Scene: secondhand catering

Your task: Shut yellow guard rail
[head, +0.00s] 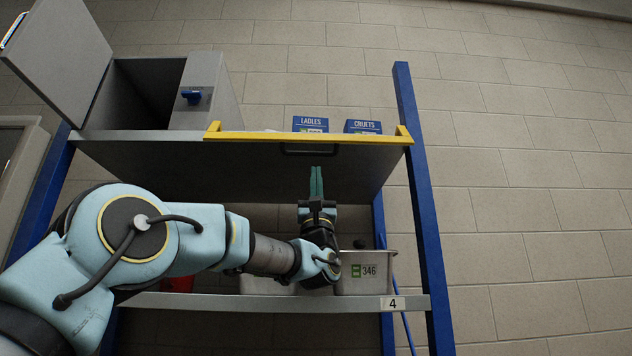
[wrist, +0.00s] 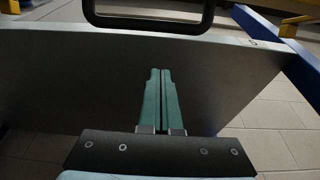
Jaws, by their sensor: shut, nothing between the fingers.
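The yellow guard rail (head: 310,137) runs along the front edge of the upper grey shelf, with a short raised end piece at each side. A dark handle (head: 310,152) sits just below the rail; a dark loop handle (wrist: 150,22) also shows at the top of the wrist view. My gripper (head: 316,170) points upward in front of the grey shelf underside, below the rail and handle. In the wrist view its teal fingers (wrist: 161,72) are together, with nothing between them. They look apart from the handle. Whether the rail is fully down cannot be told.
Blue boxes labelled LADLES (head: 310,124) and CRUETS (head: 363,127) stand behind the rail. A grey cabinet (head: 210,85) with an open door (head: 58,58) is at left. Blue posts (head: 424,200) flank the rack. A bin marked 346 (head: 368,272) sits on the lower shelf (head: 250,302).

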